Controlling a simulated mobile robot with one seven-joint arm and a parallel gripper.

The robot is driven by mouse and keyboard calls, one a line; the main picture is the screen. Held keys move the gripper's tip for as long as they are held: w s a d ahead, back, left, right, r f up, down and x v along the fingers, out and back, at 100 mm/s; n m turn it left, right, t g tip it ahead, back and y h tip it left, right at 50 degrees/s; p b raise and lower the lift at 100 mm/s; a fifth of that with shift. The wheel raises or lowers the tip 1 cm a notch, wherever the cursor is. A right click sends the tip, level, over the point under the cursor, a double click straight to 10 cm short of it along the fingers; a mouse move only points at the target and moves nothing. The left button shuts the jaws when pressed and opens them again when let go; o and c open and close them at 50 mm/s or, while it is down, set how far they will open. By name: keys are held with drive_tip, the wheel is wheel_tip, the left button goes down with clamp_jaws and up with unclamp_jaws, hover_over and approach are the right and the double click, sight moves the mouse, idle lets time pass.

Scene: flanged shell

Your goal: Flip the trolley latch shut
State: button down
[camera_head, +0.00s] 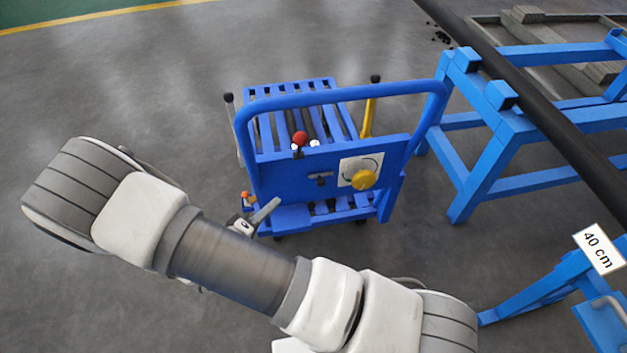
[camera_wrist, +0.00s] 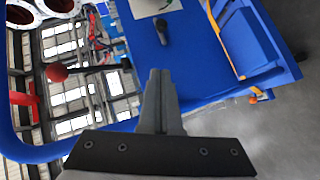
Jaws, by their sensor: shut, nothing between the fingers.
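The blue trolley (camera_head: 275,180) stands on the floor with its front panel facing me. A small dark handle (camera_head: 320,179) sits on the panel, left of a white plate with a yellow knob (camera_head: 363,179). The handle also shows in the wrist view (camera_wrist: 162,34). A black lever with a red ball (camera_head: 300,138) rises at the panel's top edge; its ball shows at left in the wrist view (camera_wrist: 57,72). I cannot tell which is the latch. My gripper (camera_wrist: 160,72) is shut and empty over the panel, its tips apart from the handle in the picture. It partly shows beyond my arm (camera_head: 274,203).
The trolley's blue push tube (camera_head: 330,97) arches over the panel. An orange-tipped part (camera_head: 246,197) is at its lower left. A blue stand (camera_head: 480,165) carrying a long black bar (camera_head: 545,110) is close on the right. The floor to the left is clear.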

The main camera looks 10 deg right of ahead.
drive_tip(key=shift+d, duration=0.1)
idle(0.3)
drive_tip(key=b, duration=0.3)
approach(332, 174)
drive_tip(key=w+a, duration=0.1)
drive_tip(key=w+a+f, duration=0.1)
drive_tip(key=w, duration=0.1)
drive_tip(key=shift+f, duration=0.1)
drive_tip(key=shift+d+f, duration=0.1)
drive_tip(key=shift+d, duration=0.45)
drive_tip(key=shift+d, duration=1.8)
